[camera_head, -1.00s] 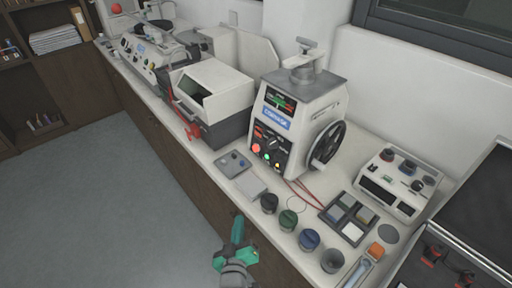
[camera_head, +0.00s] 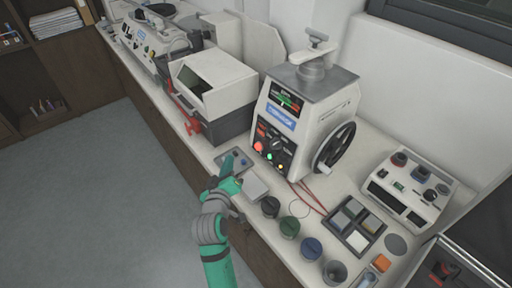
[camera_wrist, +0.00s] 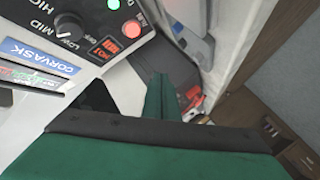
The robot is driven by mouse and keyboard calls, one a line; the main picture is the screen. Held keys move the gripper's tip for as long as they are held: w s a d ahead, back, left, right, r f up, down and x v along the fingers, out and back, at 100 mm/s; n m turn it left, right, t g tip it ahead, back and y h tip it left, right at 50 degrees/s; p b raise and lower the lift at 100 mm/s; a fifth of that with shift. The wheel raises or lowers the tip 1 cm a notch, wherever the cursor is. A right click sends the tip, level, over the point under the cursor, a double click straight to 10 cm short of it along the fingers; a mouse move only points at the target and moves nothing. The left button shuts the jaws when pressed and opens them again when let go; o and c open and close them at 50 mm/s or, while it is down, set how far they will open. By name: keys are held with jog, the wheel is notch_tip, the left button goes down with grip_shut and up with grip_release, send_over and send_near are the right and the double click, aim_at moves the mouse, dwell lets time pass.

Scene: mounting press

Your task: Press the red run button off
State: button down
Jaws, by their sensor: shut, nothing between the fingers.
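The mounting press (camera_head: 318,108) is a white machine with a dark control panel, standing on the bench. Its red run button (camera_head: 258,146) is lit on the panel's left side. In the wrist view the red button (camera_wrist: 132,29) glows at the top, beside a knob (camera_wrist: 72,24) and red digits. My green gripper (camera_head: 226,170) is at the bench's front edge, lower left of the panel and apart from the button. In the wrist view its fingers (camera_wrist: 160,90) are together and empty, below the button in the picture. How far the button is pressed in cannot be told.
A white box-like machine (camera_head: 212,88) with red clamps stands left of the press. A small flat panel (camera_head: 234,160) and a pale block (camera_head: 256,188) lie in front. Several cups, a sample tray (camera_head: 354,224) and a control box (camera_head: 408,186) are to the right. Floor space is open.

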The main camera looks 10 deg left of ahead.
jog(key=shift+w+d+f, duration=0.25)
jog(key=shift+w+d, duration=0.6)
jog(key=shift+w, duration=0.3)
jog(key=shift+w+d+f, duration=0.3)
jog(key=shift+w+d, duration=0.55)
jog(key=shift+w, duration=0.3)
jog(key=shift+w+d+f, duration=0.25)
jog(key=shift+w+d, duration=0.6)
jog(key=shift+w, duration=0.3)
jog(key=shift+w+d, duration=0.1)
jog(key=shift+w+d, duration=0.2)
jog(key=shift+w+d+f, duration=0.2)
jog(key=shift+w+d, duration=0.1)
jog(key=shift+w, duration=0.1)
dwell(0.5)
jog(key=shift+s+a, duration=0.1)
jog(key=shift+s, duration=0.05)
jog(key=shift+s+a+r, duration=0.15)
jog(key=shift+s+a, duration=0.35)
jog(key=shift+s, duration=0.1)
dwell(0.4)
jog(key=shift+s+a+r, duration=0.25)
jog(key=shift+s+a, duration=0.55)
jog(key=shift+s, duration=0.2)
jog(key=shift+s+a+r, duration=0.25)
jog(key=shift+s+a, duration=0.5)
jog(key=shift+s, duration=0.2)
